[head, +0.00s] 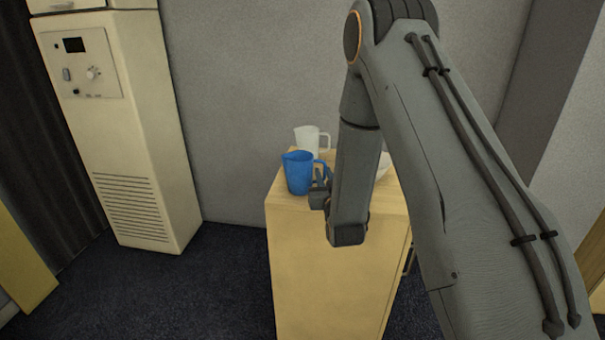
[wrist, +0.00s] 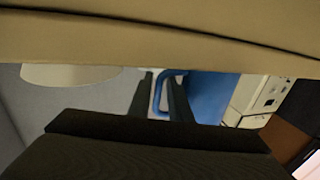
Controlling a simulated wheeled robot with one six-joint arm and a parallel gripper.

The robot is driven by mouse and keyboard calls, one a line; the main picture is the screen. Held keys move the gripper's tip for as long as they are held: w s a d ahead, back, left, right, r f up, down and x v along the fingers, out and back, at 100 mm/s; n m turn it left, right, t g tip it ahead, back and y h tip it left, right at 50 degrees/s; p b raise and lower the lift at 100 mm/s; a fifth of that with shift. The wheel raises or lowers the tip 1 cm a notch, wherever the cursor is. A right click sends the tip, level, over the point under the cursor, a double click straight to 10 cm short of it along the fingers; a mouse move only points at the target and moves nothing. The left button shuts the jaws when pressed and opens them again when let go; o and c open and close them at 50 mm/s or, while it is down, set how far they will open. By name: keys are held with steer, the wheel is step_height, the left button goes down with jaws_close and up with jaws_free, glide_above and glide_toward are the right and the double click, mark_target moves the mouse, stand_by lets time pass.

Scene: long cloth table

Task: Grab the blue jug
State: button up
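The blue jug (head: 298,174) stands upright on the left part of a wooden cabinet's top (head: 283,206), its handle facing right toward my gripper (head: 320,190). In the wrist view, the blue jug (wrist: 206,96) fills the middle right and looks upside down. Its handle shows between the two dark fingers of my gripper (wrist: 160,98). The fingers are apart, one on each side of the handle, and I see no clear grip on it. In the head view, my arm and wrist partly hide the fingers.
A pale, translucent jug (head: 306,138) stands close behind the blue one. A white rounded object (head: 384,163) is partly hidden behind my arm; a white round shape (wrist: 70,76) shows in the wrist view. A tall cream unit (head: 125,130) stands left, with bare floor between.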

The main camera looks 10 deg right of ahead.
steer(key=shift+w+d+r+p, duration=0.1)
steer(key=shift+w+p, duration=0.25)
steer(key=shift+w, duration=0.65)
steer(key=shift+w+d+r+p, duration=0.1)
steer(key=shift+w+p, duration=0.2)
steer(key=shift+w, duration=0.65)
steer(key=shift+c, duration=0.5)
jaws_close()
steer(key=shift+r, duration=0.15)
